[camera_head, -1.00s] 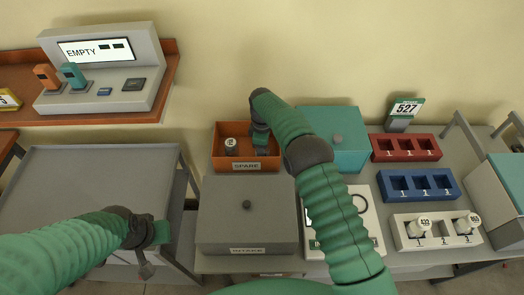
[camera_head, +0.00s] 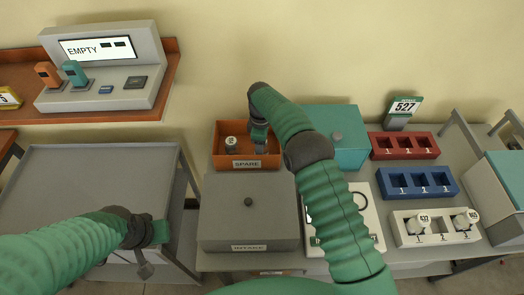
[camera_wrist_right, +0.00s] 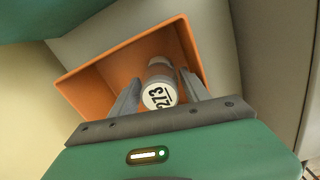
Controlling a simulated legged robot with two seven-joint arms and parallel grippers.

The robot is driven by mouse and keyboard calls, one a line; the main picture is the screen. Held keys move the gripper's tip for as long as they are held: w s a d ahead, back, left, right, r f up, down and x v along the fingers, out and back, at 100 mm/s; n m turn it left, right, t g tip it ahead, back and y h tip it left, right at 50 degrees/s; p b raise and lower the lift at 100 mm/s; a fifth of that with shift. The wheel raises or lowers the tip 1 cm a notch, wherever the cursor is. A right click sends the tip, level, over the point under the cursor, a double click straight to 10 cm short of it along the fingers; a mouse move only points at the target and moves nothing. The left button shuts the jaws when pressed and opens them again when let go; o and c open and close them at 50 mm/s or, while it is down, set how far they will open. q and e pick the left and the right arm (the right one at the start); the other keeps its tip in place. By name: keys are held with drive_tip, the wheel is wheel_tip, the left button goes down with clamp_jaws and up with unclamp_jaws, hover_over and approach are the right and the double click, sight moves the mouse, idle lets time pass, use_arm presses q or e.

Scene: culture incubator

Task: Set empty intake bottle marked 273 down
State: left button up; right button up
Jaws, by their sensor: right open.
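The intake bottle marked 273 (camera_wrist_right: 160,93) shows its white cap in the right wrist view. It is inside the orange spare bin (camera_wrist_right: 95,80), between the fingers of my right gripper (camera_wrist_right: 160,86), which are spread apart. In the head view my right gripper (camera_head: 260,148) reaches down into the right part of the spare bin (camera_head: 246,164). A white-capped bottle (camera_head: 231,142) stands in the bin's left part; its number is too small to read, and I cannot tell whether it is 273. My left gripper (camera_head: 146,262) hangs by the grey cart, its jaw state unclear.
The grey intake box (camera_head: 248,215) stands in front of the bin, a teal box (camera_head: 340,150) to its right. Red (camera_head: 405,146), blue (camera_head: 418,183) and white (camera_head: 436,240) racks lie further right. The grey cart top (camera_head: 90,185) is clear.

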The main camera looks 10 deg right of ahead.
wheel_tip(320, 180, up, 8)
drive_tip(key=shift+d+r+b, duration=0.1)
drive_tip(key=shift+d+b, duration=0.05)
drive_tip(key=shift+b, duration=0.15)
drive_tip(key=shift+d+r, duration=0.1)
drive_tip(key=shift+r, duration=0.3)
drive_tip(key=shift+a+r, duration=0.1)
drive_tip(key=shift+a, duration=0.1)
